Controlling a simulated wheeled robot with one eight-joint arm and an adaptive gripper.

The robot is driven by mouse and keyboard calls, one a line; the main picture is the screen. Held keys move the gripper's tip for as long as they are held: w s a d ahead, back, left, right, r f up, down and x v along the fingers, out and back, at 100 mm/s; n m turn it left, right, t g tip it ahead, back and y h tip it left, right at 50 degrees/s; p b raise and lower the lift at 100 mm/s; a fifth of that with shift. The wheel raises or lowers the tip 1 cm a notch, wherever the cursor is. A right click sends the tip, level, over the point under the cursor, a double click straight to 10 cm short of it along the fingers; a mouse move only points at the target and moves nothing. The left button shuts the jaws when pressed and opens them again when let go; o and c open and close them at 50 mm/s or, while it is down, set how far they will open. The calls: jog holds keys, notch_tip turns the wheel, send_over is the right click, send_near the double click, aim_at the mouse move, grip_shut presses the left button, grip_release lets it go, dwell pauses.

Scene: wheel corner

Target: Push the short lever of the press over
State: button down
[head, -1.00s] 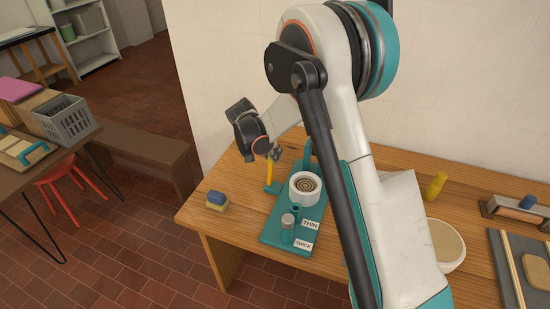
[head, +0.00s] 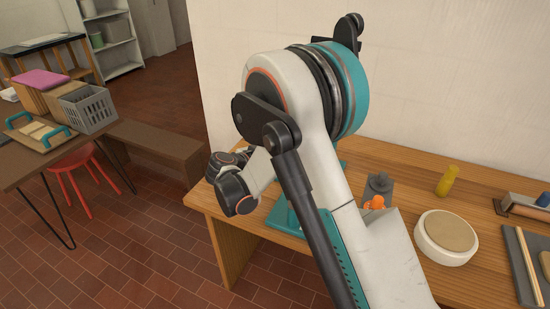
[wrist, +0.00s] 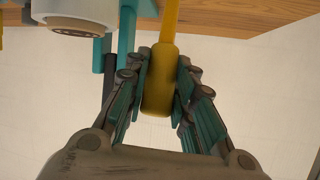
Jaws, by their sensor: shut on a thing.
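The press stands on a teal base (head: 282,217) on the wooden table; in the head view my arm hides most of it. In the wrist view its yellow lever (wrist: 160,85) stands between the fingers of my gripper (wrist: 162,70), which are shut on its thick handle. Whether this lever is tilted is hard to tell. A white cylindrical part (wrist: 75,18) of the press and a teal post (wrist: 127,35) show beside it, at the top left. In the head view my gripper and the lever are hidden behind my arm.
The wooden table (head: 400,160) stands against a pale wall. A bench (head: 155,150) stands at left.

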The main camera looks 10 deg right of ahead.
jog(key=shift+s+a+f, duration=0.15)
jog(key=shift+s+a, duration=0.05)
dwell(0.4)
jog(key=c, duration=1.3)
grip_release()
jog(key=shift+c, duration=0.2)
jog(key=v, duration=1.2)
jog(key=shift+f, duration=0.15)
